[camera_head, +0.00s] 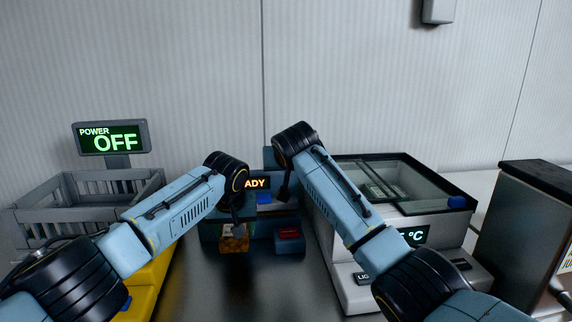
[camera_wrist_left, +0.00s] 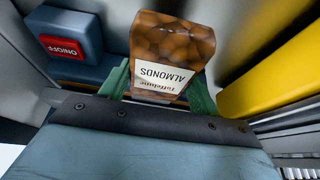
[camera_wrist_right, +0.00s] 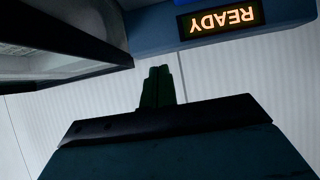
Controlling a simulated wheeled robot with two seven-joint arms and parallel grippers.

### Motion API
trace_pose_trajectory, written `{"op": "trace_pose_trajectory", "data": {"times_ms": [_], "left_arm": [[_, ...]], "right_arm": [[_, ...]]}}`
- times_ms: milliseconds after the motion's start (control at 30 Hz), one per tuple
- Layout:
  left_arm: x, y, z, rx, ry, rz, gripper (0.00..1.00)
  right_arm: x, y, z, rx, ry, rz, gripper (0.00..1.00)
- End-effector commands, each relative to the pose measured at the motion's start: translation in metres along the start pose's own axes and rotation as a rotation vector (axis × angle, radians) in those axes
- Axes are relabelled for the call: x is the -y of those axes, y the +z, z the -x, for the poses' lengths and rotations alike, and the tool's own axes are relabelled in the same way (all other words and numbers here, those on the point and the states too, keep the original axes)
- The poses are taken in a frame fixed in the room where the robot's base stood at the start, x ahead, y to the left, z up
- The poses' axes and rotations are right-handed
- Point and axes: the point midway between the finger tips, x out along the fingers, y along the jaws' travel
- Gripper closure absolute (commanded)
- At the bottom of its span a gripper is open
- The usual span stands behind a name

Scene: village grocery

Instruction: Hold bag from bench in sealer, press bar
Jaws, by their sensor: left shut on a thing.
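The almond bag (camera_wrist_left: 172,55), brown with a white label, is held between the green fingers of my left gripper (camera_wrist_left: 165,92). In the head view the bag (camera_head: 235,244) hangs upright at the front of the blue sealer (camera_head: 290,247); I cannot tell whether its top edge is in the slot. My left gripper (camera_head: 238,230) is just above it. The sealer's display (camera_wrist_right: 221,18) reads READY, partly hidden by my arm in the head view. My right gripper (camera_wrist_right: 158,87) is shut and empty, its fingers together, beside the display and above the bar area. The bar itself is mostly hidden.
A red ON/OFF button (camera_wrist_left: 64,47) is on the sealer's front right. A glass-topped machine (camera_head: 400,188) with a °C display stands right of it. A grey basket (camera_head: 60,205) and a POWER OFF sign (camera_head: 111,138) are at left. The dark bench (camera_head: 235,292) is clear in front.

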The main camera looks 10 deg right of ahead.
Motion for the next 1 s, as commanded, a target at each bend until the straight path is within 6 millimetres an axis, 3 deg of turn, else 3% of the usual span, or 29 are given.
{"op": "trace_pose_trajectory", "data": {"times_ms": [1000], "left_arm": [[0.0,0.0,0.0,-0.001,0.0,0.0,0.68]], "right_arm": [[-0.001,0.057,-0.037,0.0,0.002,0.0,1.0]]}}
